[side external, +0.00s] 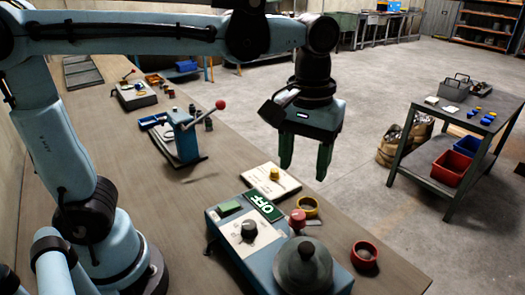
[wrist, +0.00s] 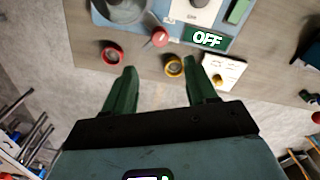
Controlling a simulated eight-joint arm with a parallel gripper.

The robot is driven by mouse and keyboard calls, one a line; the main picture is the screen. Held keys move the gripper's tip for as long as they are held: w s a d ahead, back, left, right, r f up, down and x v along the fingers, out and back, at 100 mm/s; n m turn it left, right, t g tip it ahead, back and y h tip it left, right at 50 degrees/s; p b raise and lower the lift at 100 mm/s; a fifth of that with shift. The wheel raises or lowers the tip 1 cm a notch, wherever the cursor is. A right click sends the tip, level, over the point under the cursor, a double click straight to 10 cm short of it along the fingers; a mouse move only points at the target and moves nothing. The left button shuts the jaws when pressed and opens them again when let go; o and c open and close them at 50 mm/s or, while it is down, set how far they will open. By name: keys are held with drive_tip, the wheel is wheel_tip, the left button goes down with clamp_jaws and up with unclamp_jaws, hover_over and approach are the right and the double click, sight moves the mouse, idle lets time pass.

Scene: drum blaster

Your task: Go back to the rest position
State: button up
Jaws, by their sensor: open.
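My gripper (side external: 305,158) is open and empty. It hangs in the air with its green fingers pointing down, near the bench edge in the side view. In the wrist view the two fingers (wrist: 160,84) are spread apart with nothing between them. Below and nearer the side camera stands a blue-grey control box (side external: 230,255) with a lit green OFF sign (side external: 263,206), a black knob (side external: 249,229), a green button (side external: 229,208), a red ball knob (side external: 298,216) and a grey dome (side external: 302,264). The OFF sign also shows in the wrist view (wrist: 207,39).
A yellow ring (side external: 307,207) and a red ring (side external: 364,254) lie on the bench (side external: 395,278). A white plate with a yellow knob (side external: 275,174) and a blue lever press (side external: 184,140) stand farther back. A cart (side external: 440,190) with bins stands right, across open floor.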

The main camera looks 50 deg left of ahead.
drive_tip(key=shift+r, duration=0.4)
drive_tip(key=shift+a, duration=0.1)
drive_tip(key=s+a+f+m+t, duration=0.3)
drive_tip(key=a+f+t, duration=0.4)
drive_tip(key=a, duration=0.4)
drive_tip(key=shift+a+f+m, duration=0.2)
drive_tip(key=shift+a+m, duration=0.05)
drive_tip(key=shift+m, duration=0.55)
drive_tip(key=shift+c, duration=0.4)
